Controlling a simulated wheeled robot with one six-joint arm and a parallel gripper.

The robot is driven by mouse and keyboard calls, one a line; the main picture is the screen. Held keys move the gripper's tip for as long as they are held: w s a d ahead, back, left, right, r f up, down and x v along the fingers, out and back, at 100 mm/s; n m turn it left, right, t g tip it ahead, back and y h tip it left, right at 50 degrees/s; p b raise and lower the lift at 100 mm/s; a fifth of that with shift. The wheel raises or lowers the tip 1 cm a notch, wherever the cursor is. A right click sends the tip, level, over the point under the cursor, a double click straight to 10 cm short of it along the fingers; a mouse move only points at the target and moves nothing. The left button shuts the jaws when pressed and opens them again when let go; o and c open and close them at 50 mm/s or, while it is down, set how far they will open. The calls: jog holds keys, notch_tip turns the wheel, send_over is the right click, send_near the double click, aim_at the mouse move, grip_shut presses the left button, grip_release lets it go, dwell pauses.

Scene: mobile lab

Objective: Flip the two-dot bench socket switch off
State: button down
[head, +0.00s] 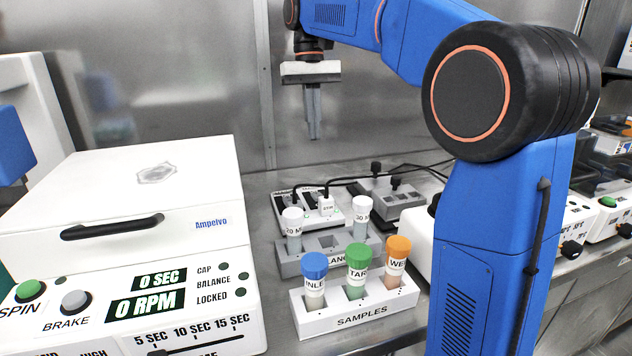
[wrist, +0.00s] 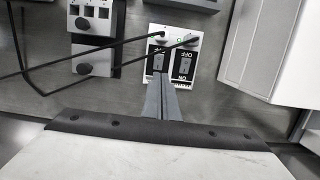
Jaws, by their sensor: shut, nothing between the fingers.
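The bench socket (wrist: 172,35) is a white plate with two plugs and black cables at its top and two black switch panels below. The right switch panel (wrist: 184,66) shows ON and OFF lettering. The left switch panel (wrist: 157,60) is partly covered by my fingertips. I cannot make out dot marks on either, nor the rocker positions for certain. In the head view the socket (head: 310,203) lies behind the tube racks, partly hidden. My gripper (head: 314,136) is shut and empty, pointing down, well above the bench; its fingers also show in the wrist view (wrist: 160,80).
A samples rack (head: 345,318) with capped tubes and a grey rack (head: 290,268) stand in front of the socket. A white centrifuge (head: 130,215) is at left. A grey box with dark knobs (head: 397,203) sits right of the socket. Black cables cross the bench.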

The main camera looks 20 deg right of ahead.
aim_at(317, 195)
jog(key=s+f, duration=0.1)
jog(key=f, duration=0.8)
jog(key=s+f, duration=0.1)
jog(key=f, duration=0.3)
jog(key=shift+s+f, duration=0.35)
jog(key=shift+f, duration=0.05)
